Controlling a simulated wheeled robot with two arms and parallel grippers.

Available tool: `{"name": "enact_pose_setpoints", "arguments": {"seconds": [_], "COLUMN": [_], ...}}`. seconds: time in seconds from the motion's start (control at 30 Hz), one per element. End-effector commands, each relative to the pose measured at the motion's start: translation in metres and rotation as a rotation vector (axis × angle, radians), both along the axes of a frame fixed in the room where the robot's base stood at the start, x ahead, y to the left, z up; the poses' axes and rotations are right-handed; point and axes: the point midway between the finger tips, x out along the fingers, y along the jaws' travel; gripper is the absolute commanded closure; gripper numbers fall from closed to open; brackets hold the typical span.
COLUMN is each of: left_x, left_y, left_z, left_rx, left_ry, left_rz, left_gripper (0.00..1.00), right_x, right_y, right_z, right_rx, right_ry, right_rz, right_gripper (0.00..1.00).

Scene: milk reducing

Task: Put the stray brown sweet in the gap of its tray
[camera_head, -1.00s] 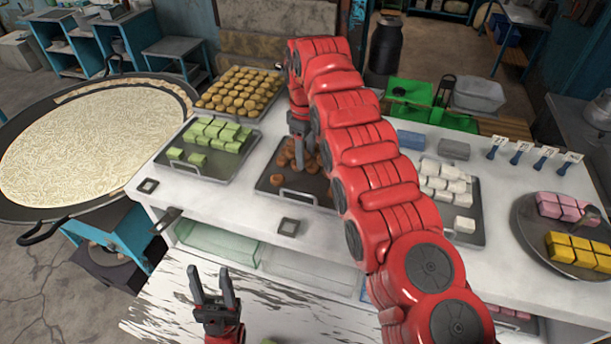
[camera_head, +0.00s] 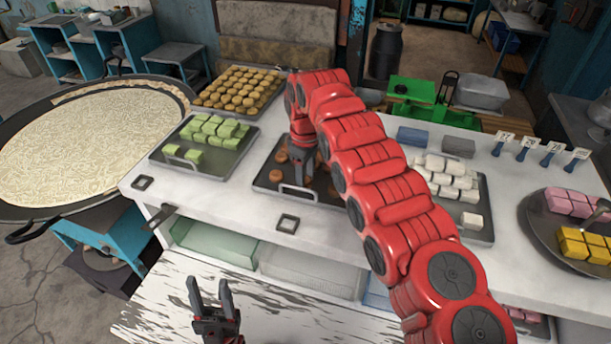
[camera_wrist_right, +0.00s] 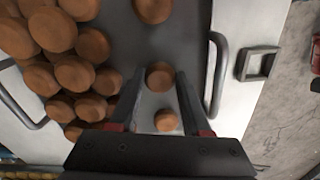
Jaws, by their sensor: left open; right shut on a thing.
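The brown sweets' dark tray (camera_head: 320,199) stands mid-counter, partly hidden by my right arm. Brown sweets (camera_head: 275,176) show at its left side; in the right wrist view several lie heaped (camera_wrist_right: 75,72) at the left and one apart (camera_wrist_right: 153,9) at the top. My right gripper (camera_head: 304,182) points down over the tray near its front handle. In the wrist view, a brown sweet (camera_wrist_right: 160,76) is between its fingertips, and another (camera_wrist_right: 167,121) shows nearer the palm. The gap cannot be made out. My left gripper (camera_head: 210,284) is open and empty at the front.
Trays of green sweets (camera_head: 207,131) and golden sweets (camera_head: 238,90) stand left of the brown tray. White sweets (camera_head: 450,178) stand right, beyond my right arm. A round plate (camera_head: 545,237) holds pink and yellow sweets at the far right. A square ring (camera_head: 288,224) lies in front.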

Motion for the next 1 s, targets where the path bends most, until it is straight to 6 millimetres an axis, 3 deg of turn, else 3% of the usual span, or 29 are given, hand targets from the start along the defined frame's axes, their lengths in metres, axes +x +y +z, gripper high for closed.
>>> {"name": "enact_pose_setpoints", "arguments": {"seconds": [0.03,0.2,0.57,0.8,0.87,1.0], "left_x": [0.0,0.0,0.0,0.0,0.0,0.0], "left_y": [0.0,0.0,0.0,0.0,0.0,0.0], "left_z": [-0.002,-0.001,0.0,-0.013,0.017,0.044], "left_rx": [0.0,0.0,0.0,0.0,0.0,0.0], "left_ry": [0.0,0.0,0.0,0.0,0.001,0.0], "left_rz": [0.0,0.0,0.0,0.0,0.0,0.0], "left_gripper": [0.5,0.5,0.5,0.5,0.5,0.5], "right_x": [0.0,0.0,0.0,0.0,-0.001,0.0], "right_y": [0.0,0.0,0.001,0.003,0.002,-0.001], "right_z": [-0.002,-0.001,0.003,0.032,0.061,0.088], "right_rx": [0.0,0.0,0.0,0.002,0.0,-0.001], "right_ry": [0.0,0.0,-0.001,-0.005,0.0,0.0], "right_rz": [0.0,0.0,0.001,0.003,0.002,-0.001], "right_gripper": [0.51,0.22,0.22,0.22,0.22,0.22]}}
